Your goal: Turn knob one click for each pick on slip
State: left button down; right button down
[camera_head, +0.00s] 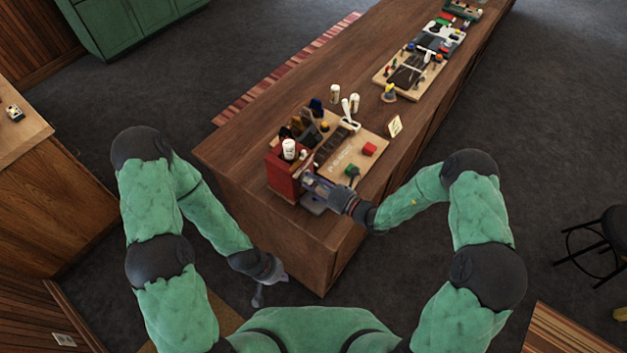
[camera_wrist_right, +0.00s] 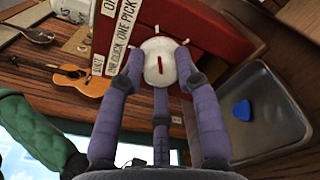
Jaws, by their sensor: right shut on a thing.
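A white round knob with a red mark (camera_wrist_right: 158,62) sits on the front of a red box (camera_wrist_right: 190,22). My right gripper (camera_wrist_right: 160,52) is shut on the knob, its purple-grey fingers around the rim. In the head view my right gripper (camera_head: 318,186) reaches the red box (camera_head: 283,182) at the counter's near end; the knob is hidden there. White labels (camera_wrist_right: 118,35) on the box read "ONE CLICK ONE PICK". A blue pick (camera_wrist_right: 241,110) lies in a metal tray (camera_wrist_right: 284,128). A small pale card (camera_head: 395,126), perhaps the slip, stands on the counter; its marks are too small to read. My left gripper (camera_head: 268,285) hangs low beside the counter, its opening unclear.
The wooden counter (camera_head: 240,150) carries a board with tools (camera_head: 345,160), white bottles (camera_head: 335,93) and more boards further back. A small ukulele (camera_wrist_right: 78,78) lies near the box. A black stool (camera_head: 605,230) stands at the right on open dark floor.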

jog(key=shift+w+d+r, duration=0.1)
jog(key=shift+w+r, duration=0.05)
jog(key=shift+w, duration=0.05)
jog(key=c, duration=1)
grip_release()
jog(key=shift+o, duration=0.5)
jog(key=shift+s, duration=0.1)
jog(key=v, duration=1.2)
